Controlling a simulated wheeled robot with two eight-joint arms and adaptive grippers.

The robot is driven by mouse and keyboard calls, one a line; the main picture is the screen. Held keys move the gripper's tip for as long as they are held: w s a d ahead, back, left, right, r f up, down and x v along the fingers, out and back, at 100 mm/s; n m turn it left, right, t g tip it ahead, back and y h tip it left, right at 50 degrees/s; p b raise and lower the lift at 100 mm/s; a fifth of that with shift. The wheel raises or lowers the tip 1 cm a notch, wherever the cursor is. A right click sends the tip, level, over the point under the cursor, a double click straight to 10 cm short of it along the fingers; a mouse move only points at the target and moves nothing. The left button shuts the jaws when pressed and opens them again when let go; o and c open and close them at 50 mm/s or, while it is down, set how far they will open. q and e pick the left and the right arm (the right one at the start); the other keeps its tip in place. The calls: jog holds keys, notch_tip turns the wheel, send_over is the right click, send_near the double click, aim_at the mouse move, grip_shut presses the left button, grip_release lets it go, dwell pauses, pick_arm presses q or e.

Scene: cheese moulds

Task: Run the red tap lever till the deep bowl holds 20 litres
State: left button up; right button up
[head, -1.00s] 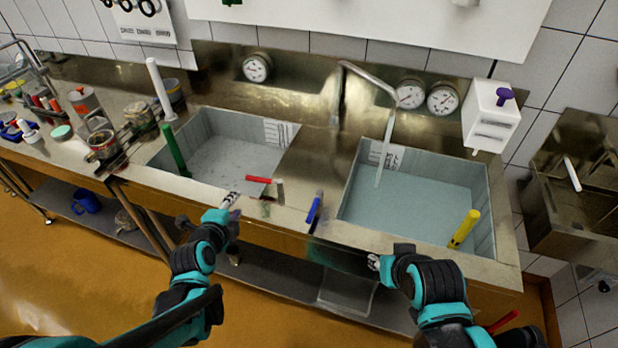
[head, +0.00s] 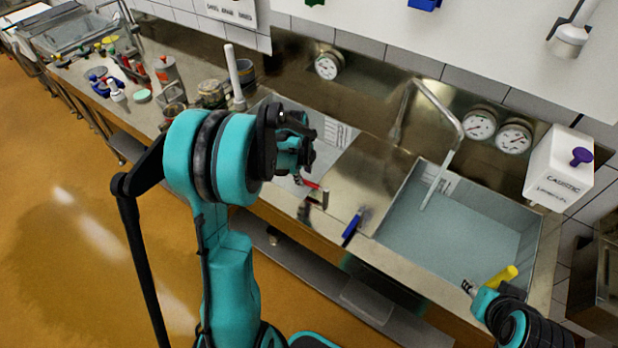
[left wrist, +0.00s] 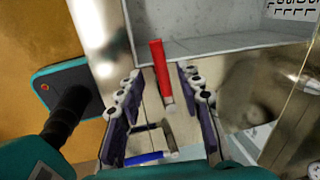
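The red tap lever (head: 312,185) is on the sink's front ledge, partly hidden by my left arm in the head view. In the left wrist view the lever (left wrist: 160,72) points away between the parted fingers of my left gripper (left wrist: 160,98), with gaps on both sides. The right basin (head: 405,205) holds pale blue liquid under the bent spout (head: 450,165). The left basin (head: 342,130) is mostly hidden by my arm. I cannot tell which basin is the deep bowl. My right gripper (head: 467,287) is near the right basin's front edge; its opening is unclear.
A blue lever (head: 353,225) is on the ledge right of the red one. A yellow handle (head: 500,277) stands by my right gripper. A white upright tube (head: 234,72) and jars (head: 211,93) stand on the left counter. A white dispenser (head: 560,168) hangs at the right.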

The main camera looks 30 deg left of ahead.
aim_at(305, 181)
pick_arm(q)
jog(key=shift+w+f, duration=0.2)
jog(key=shift+f, duration=0.45)
jog(key=shift+w+f, duration=0.2)
jog(key=shift+f, duration=0.7)
grip_shut()
